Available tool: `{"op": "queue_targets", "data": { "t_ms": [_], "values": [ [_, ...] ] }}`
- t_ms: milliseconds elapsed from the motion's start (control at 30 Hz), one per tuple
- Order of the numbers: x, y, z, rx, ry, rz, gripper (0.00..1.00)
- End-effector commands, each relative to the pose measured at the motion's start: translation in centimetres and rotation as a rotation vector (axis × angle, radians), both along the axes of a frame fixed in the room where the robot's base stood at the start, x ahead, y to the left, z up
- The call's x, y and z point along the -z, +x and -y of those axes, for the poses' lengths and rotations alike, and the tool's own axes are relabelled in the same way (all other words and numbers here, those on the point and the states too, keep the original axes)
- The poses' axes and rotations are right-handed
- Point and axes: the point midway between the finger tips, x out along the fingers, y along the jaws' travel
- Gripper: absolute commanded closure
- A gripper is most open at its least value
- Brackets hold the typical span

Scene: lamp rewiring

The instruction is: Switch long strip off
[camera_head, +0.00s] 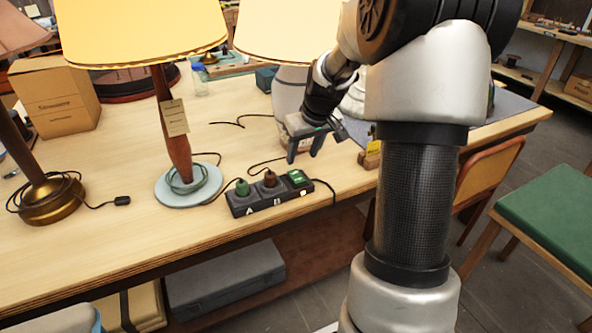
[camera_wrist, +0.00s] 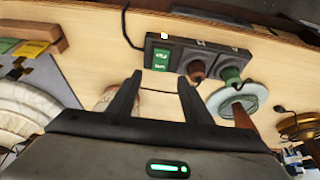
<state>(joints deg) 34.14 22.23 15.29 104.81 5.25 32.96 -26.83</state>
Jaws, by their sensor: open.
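One dark power strip (camera_head: 262,202) lies near the front edge of the wooden table. It has sockets marked A and B, a green plug (camera_head: 242,187) in the left one and a brown plug (camera_head: 270,178) beside it. A green switch (camera_head: 298,178) is at its right end and looks lit. In the wrist view the strip (camera_wrist: 212,47) lies ahead of my fingertips, with the green switch (camera_wrist: 160,59) at its left end. My gripper (camera_head: 304,154) is open and empty, above and behind the switch end; it also shows in the wrist view (camera_wrist: 160,78). I see no contact.
A lamp with a bright yellow shade (camera_head: 140,30) and pale round base (camera_head: 162,192) stands left of the strip. A brass-based lamp (camera_head: 48,205) and a cardboard box (camera_head: 55,97) stand farther left. Cables cross the table around the strip. A yellow-tagged wooden block (camera_head: 371,155) is right of my gripper.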

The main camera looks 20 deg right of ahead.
Motion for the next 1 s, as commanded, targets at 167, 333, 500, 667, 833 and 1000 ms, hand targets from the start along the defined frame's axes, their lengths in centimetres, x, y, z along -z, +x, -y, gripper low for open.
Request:
{"op": "queue_targets", "data": {
  "t_ms": [167, 333, 500, 667, 833, 1000],
  "values": [
    [3.9, 1.5, -0.1, -0.002, 0.001, -0.003, 0.55],
    [6.4, 2.6, -0.2, -0.001, 0.002, -0.001, 0.55],
    [7.8, 3.2, -0.2, 0.000, 0.001, -0.001, 0.55],
    [8.1, 3.4, -0.1, 0.000, 0.000, 0.001, 0.55],
    [8.1, 3.4, -0.1, 0.000, -0.001, 0.001, 0.55],
    [8.1, 3.4, -0.1, 0.000, 0.000, 0.000, 0.80]
  ]
}}
